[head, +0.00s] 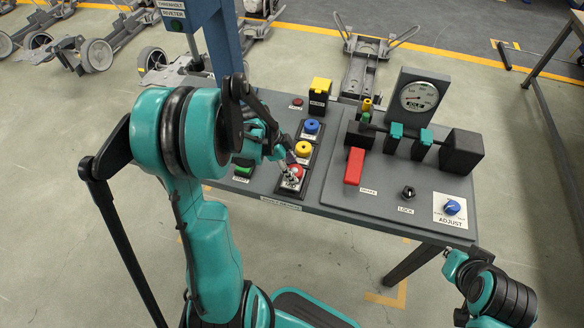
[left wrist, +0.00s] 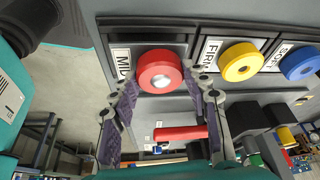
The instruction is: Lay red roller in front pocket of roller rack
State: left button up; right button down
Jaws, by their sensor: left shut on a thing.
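The red roller (head: 295,171) is a short red disc with a silver hub, at the rack's nearest pocket. It also shows in the left wrist view (left wrist: 160,72), between my left fingertips. My left gripper (head: 288,165) is shut on it, with one finger on each side. The roller rack (head: 283,187) is a dark row of pockets on the grey bench. A yellow roller (head: 303,148) and a blue roller (head: 311,127) sit in the pockets behind. I cannot tell whether the red roller rests fully on the pocket floor.
A green button (head: 244,168) lies left of the rack. A red block (head: 354,166), a black knob (head: 408,193) and a blue dial (head: 452,207) stand to the right. A gauge (head: 418,97) rises behind. A blue post (head: 218,40) stands at the back left.

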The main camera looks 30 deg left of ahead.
pick_arm(q)
jog(key=shift+f, duration=0.2)
jog(key=shift+f+b, duration=0.6)
jog(key=shift+b, duration=0.1)
jog(key=o, duration=1.4)
jog(key=shift+r, duration=0.1)
jog(key=v, duration=1.2)
